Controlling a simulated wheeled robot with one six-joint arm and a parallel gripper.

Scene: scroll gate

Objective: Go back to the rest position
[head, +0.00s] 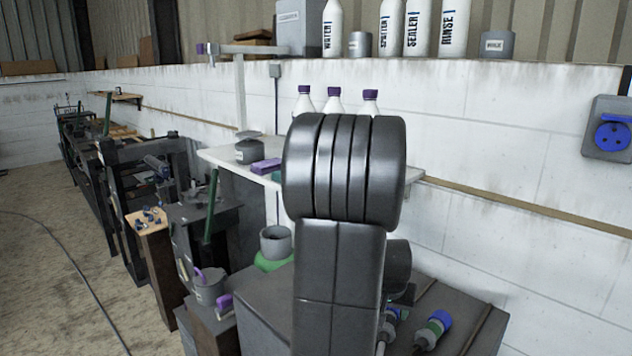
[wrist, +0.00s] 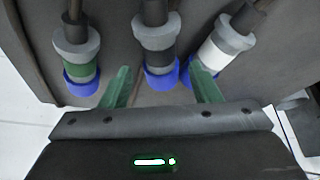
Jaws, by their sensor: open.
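My gripper (wrist: 160,68) shows in the wrist view, with its two green fingers spread apart. The middle connector (wrist: 155,45), grey with a blue ring, lies in line with the gap between them. I cannot tell its depth from the fingers, and nothing looks clamped. A green-banded connector (wrist: 78,62) is left of the fingers and a white-banded connector (wrist: 222,48) is at the right finger. In the head view my own arm fills the centre and hides my gripper. A connector with green and blue bands (head: 433,328) lies on the grey bench (head: 270,318) right of my arm.
A white shelf (head: 408,176) with purple-capped bottles (head: 303,98) stands behind my arm. A grey pot (head: 276,241) and a mug (head: 208,287) are to its left. A blue socket (head: 611,136) is on the right wall. The floor (head: 50,260) at left is open, crossed by a cable.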

